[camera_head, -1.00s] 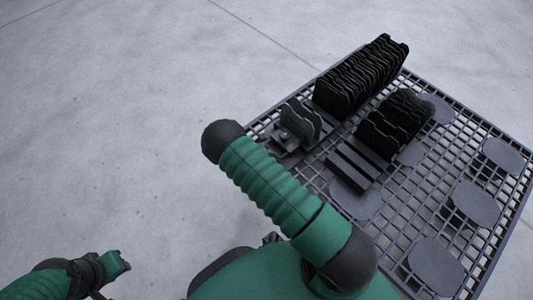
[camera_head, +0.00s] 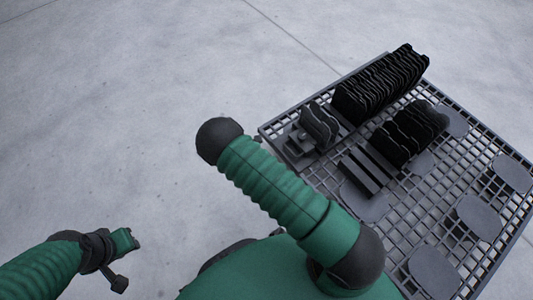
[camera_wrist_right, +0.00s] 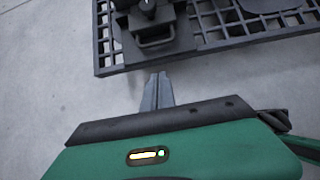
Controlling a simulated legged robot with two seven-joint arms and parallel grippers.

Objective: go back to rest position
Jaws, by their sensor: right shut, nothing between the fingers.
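My right gripper (camera_wrist_right: 157,92) shows in the right wrist view, its two grey fingers shut together with nothing between them. It is in front of the near edge of the grid-topped table, over bare floor in that view. In the head view my green right arm crosses the middle, and its gripper is hidden. My left arm comes in at the lower left, with the left gripper end (camera_head: 125,241) over the floor. Its fingers are too small and unclear to tell whether they are open or shut. No copper tube can be made out.
A dark grid-topped table (camera_head: 455,265) stands at the right. It carries a long row of black plates (camera_head: 380,85), a shorter row (camera_head: 408,135), a grey fixture (camera_head: 318,125), a slotted block (camera_head: 362,172) and several flat pads (camera_head: 480,217). The floor (camera_head: 110,110) at the left is clear.

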